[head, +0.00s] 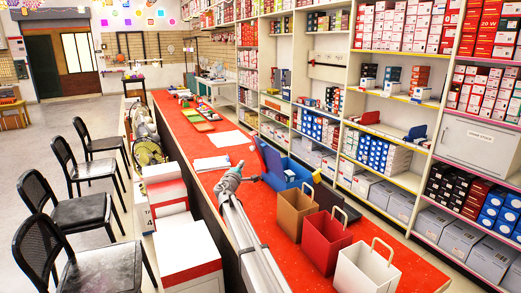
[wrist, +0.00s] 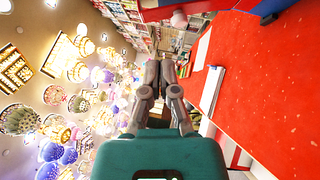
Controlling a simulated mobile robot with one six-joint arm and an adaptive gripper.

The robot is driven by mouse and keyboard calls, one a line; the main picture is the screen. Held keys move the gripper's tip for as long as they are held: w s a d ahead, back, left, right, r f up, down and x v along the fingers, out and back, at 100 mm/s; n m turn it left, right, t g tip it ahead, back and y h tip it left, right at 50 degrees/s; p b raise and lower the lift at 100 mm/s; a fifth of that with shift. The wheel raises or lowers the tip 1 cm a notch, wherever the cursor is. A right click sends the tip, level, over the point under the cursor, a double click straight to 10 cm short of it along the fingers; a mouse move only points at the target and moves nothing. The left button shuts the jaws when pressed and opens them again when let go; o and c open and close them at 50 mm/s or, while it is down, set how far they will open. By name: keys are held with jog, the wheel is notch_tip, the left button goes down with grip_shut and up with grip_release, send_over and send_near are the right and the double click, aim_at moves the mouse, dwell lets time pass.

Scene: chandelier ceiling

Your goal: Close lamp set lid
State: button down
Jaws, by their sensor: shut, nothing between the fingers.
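A blue box (head: 291,178) sits on the red counter, right of my gripper; it looks like the lamp set. Its lid (head: 268,158), blue with a reddish face, stands tilted up on the box's left side. A red and blue piece, probably this lid or box, shows at the top edge of the wrist view (wrist: 262,8), cut off by the frame. My gripper (head: 240,167) is above the counter, left of the box and apart from the lid. In the wrist view the gripper's fingers (wrist: 161,68) are together and empty. The box's inside is mostly hidden.
Brown (head: 292,212), red (head: 325,238) and white (head: 365,270) paper bags stand on the counter's near end. White sheets (head: 229,139) and several trays (head: 187,115) lie farther along. Stocked shelves (head: 395,110) line the right; chairs (head: 80,208) stand left.

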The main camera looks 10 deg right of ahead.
jog(key=shift+w+d, duration=0.2)
jog(key=shift+d, duration=0.1)
jog(key=s+d+p+x, duration=0.1)
jog(key=d+p+x, duration=0.1)
jog(key=x, duration=1)
jog(key=shift+d+r+p, duration=0.3)
jog(key=shift+d+p, duration=0.05)
jog(key=shift+d, duration=0.2)
jog(key=shift+w+a+r, duration=0.1)
jog(key=shift+a, duration=0.05)
